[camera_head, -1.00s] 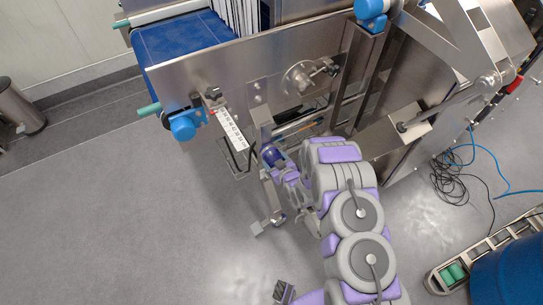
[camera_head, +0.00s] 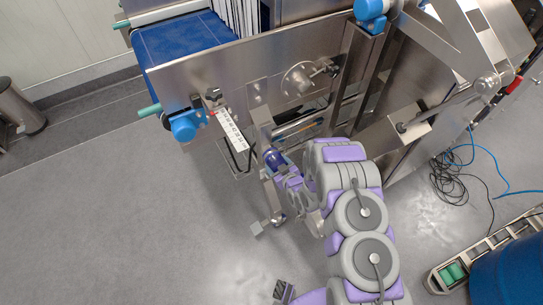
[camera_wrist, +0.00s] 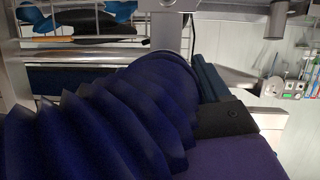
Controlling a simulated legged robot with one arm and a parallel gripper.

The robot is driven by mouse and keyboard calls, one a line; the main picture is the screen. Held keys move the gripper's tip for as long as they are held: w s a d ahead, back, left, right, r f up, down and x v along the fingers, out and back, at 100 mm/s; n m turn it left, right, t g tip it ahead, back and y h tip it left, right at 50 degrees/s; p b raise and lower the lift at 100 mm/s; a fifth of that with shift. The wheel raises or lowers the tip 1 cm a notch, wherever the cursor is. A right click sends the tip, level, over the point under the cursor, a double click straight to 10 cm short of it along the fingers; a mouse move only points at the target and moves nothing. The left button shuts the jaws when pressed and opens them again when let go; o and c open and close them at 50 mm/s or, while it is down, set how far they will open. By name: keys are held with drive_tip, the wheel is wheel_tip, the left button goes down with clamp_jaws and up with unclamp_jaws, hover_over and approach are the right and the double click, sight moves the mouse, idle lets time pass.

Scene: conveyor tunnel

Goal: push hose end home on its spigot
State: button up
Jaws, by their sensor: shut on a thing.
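A dark blue ribbed hose (camera_wrist: 125,115) fills the left and middle of the wrist view. Its rounded end (camera_wrist: 165,75) lies just below a grey metal upright (camera_wrist: 166,28). The spigot itself cannot be made out there, so how far the hose sits on it cannot be told. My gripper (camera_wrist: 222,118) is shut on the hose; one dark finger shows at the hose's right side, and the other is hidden. In the head view, a small blue-purple piece of the hose (camera_head: 273,158) shows beside the machine's lower bracket, at the tip of my arm.
The steel side plate (camera_head: 190,80) and blue conveyor belt (camera_head: 180,45) stand behind. Cables (camera_head: 452,180) lie on the floor at right.

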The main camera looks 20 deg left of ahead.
drive_tip(key=shift+s+d, duration=0.2)
drive_tip(key=shift+d, duration=0.05)
drive_tip(key=shift+s+d, duration=0.1)
drive_tip(key=shift+s+d, duration=0.75)
drive_tip(key=shift+d, duration=0.1)
idle(0.7)
